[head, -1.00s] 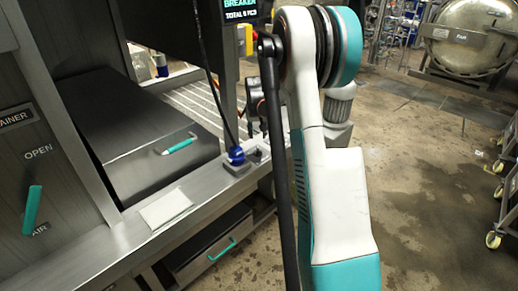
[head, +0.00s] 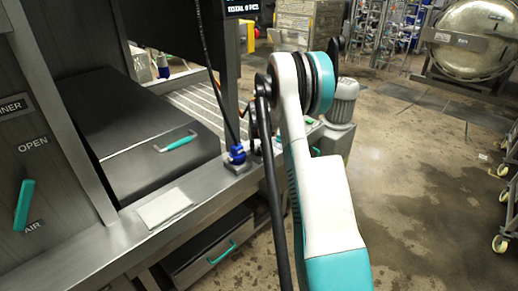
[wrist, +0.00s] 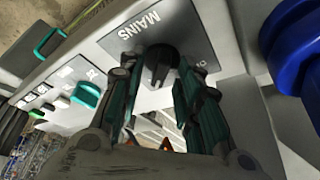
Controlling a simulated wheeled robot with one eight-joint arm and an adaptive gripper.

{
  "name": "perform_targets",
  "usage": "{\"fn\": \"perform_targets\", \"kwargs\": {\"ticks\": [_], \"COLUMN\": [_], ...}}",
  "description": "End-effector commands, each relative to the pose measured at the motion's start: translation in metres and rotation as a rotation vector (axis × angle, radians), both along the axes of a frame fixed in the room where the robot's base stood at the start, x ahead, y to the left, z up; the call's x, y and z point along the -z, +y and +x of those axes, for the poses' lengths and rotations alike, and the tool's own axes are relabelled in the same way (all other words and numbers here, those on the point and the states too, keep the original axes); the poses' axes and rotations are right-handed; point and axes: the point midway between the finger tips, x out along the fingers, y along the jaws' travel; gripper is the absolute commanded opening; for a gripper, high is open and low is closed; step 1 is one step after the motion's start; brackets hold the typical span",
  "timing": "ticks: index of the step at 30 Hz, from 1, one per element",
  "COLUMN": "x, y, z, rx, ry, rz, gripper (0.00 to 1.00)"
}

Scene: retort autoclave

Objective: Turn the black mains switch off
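The black mains switch (wrist: 160,60) is a rotary knob on a grey plate (wrist: 180,30) lettered MAINS, in the upper middle of the wrist view. My gripper (wrist: 156,80) is open, with one green-padded finger on each side of the knob. I cannot tell whether either finger touches it. The knob's bar points roughly up and down in this view. In the head view the switch is hidden behind my arm, and the fingers cannot be made out clearly.
A blue plug (head: 237,154) with a cable stands on the steel ledge beside the switch; it shows large at right in the wrist view (wrist: 296,45). Teal handles (wrist: 88,95) and small buttons lie left in the wrist view. Open floor (head: 410,200) lies right.

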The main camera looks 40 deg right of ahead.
Motion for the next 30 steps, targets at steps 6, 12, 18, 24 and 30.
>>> {"fn": "perform_targets", "kwargs": {"ticks": [6, 12, 18, 24, 30], "x": [0.0, 0.0, 0.0004, 0.0006, 0.0008], "y": [-0.0001, 0.0, -0.0001, -0.0002, -0.001], "z": [-0.0001, 0.0, 0.0, -0.0003, -0.001], "rx": [0.0, 0.0, -0.001, -0.029, -0.123], "ry": [0.0, 0.0, 0.0, -0.001, -0.001], "rz": [0.0, 0.0, 0.0, 0.001, 0.002], "gripper": [0.32, 0.0, 0.0, 0.0, 0.0]}}
